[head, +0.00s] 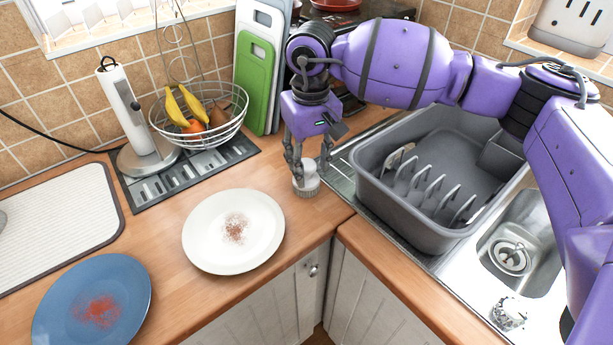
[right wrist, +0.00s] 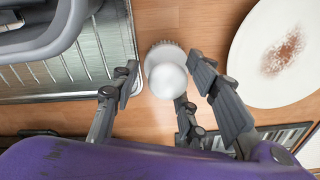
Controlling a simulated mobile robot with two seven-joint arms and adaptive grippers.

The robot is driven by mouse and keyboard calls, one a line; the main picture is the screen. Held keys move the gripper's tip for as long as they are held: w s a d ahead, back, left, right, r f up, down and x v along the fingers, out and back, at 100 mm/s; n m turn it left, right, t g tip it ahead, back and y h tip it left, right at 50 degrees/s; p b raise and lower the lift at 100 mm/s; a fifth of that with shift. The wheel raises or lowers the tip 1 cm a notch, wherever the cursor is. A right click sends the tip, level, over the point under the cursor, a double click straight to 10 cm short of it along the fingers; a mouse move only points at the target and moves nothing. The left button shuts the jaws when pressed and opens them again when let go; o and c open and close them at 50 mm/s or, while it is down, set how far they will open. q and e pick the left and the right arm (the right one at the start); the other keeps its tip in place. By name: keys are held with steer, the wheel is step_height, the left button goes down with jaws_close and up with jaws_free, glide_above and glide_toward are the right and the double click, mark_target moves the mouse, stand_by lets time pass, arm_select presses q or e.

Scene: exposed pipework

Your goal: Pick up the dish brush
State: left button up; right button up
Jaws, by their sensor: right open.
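The dish brush (head: 306,187) is a small round white brush with a pale knob on top and a ring of bristles below. It stands upright on the wooden counter, between the white plate and the sink. My right gripper (head: 310,170) points down over it, with its fingers spread around the knob. In the right wrist view the brush (right wrist: 166,72) lies between the open fingertips (right wrist: 167,82); I cannot tell whether any finger touches it. My left gripper is not in view.
A white plate (head: 215,245) with brown residue lies left of the brush, and a blue plate (head: 60,305) farther left. A grey dish rack (head: 370,190) is close on the right, by the sink. A fruit basket (head: 228,132) and chopping boards (head: 254,85) stand behind.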

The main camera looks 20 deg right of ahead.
jaws_close()
steer(key=shift+r, duration=0.1)
steer(key=shift+r, duration=0.45)
steer(key=shift+s+r+b, duration=0.2)
steer(key=shift+r+b, duration=0.25)
steer(key=shift+r, duration=0.8)
steer(key=s+r+b, duration=0.1)
steer(key=s+r, duration=0.8)
steer(key=s, duration=0.4)
steer(key=shift+s+a+r, duration=0.25)
steer(key=shift+s, duration=0.1)
